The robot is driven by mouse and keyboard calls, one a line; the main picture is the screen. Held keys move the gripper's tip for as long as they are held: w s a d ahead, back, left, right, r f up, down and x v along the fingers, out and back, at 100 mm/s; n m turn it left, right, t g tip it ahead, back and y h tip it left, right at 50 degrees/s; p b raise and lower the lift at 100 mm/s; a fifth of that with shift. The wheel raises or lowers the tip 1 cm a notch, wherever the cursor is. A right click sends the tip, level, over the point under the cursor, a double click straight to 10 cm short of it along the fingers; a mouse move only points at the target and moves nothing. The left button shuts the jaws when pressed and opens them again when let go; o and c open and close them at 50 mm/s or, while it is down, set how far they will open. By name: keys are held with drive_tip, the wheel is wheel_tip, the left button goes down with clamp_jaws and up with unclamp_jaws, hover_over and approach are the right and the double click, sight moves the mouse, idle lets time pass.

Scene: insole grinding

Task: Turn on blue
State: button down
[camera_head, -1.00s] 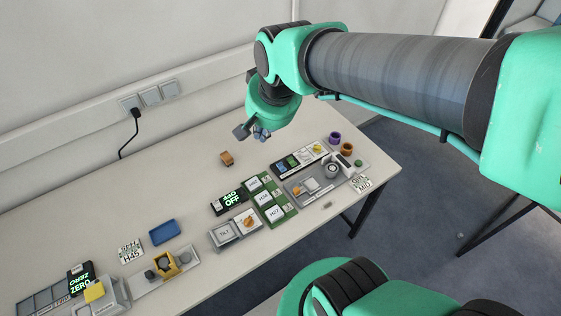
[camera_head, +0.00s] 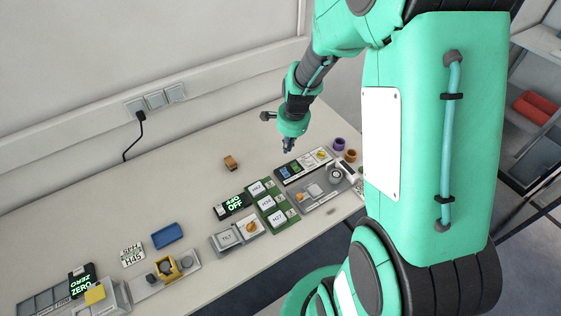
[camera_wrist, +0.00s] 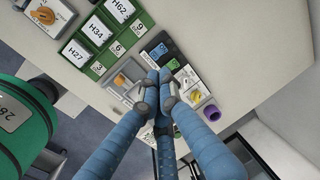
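A blue switch (camera_head: 284,172) sits at the left end of a black and white control panel (camera_head: 308,162), beside a green switch (camera_head: 296,168). In the wrist view the blue switch (camera_wrist: 158,50) and green switch (camera_wrist: 172,65) show just beyond my fingertips. A yellow knob (camera_head: 321,155) is at the panel's other end. My gripper (camera_head: 288,148) points down above the back edge of the panel. In the wrist view its fingers (camera_wrist: 160,77) come together at the tips with nothing held. I see no contact with the panel.
A grey station (camera_head: 318,191) lies in front of the panel. A purple ring (camera_head: 338,144) and an orange ring (camera_head: 351,156) are to the right. The table behind is mostly clear.

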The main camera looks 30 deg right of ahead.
sight(283, 170)
drive_tip(key=shift+d+f+m, duration=0.3)
drive_tip(key=shift+d+f, duration=0.1)
drive_tip(key=shift+f, duration=0.3)
drive_tip(key=f+b, duration=0.1)
drive_tip(key=f, duration=0.3)
drive_tip(key=w+f+b, duration=0.1)
drive_tip(key=f, duration=0.4)
drive_tip(key=w+f+b, duration=0.1)
drive_tip(key=f, duration=0.3)
drive_tip(key=shift+w+f, duration=0.25)
drive_tip(key=shift+f, duration=0.15)
drive_tip(key=shift+w+g+p, duration=0.2)
drive_tip(key=shift+g+p, duration=0.1)
drive_tip(key=shift+p, duration=0.75)
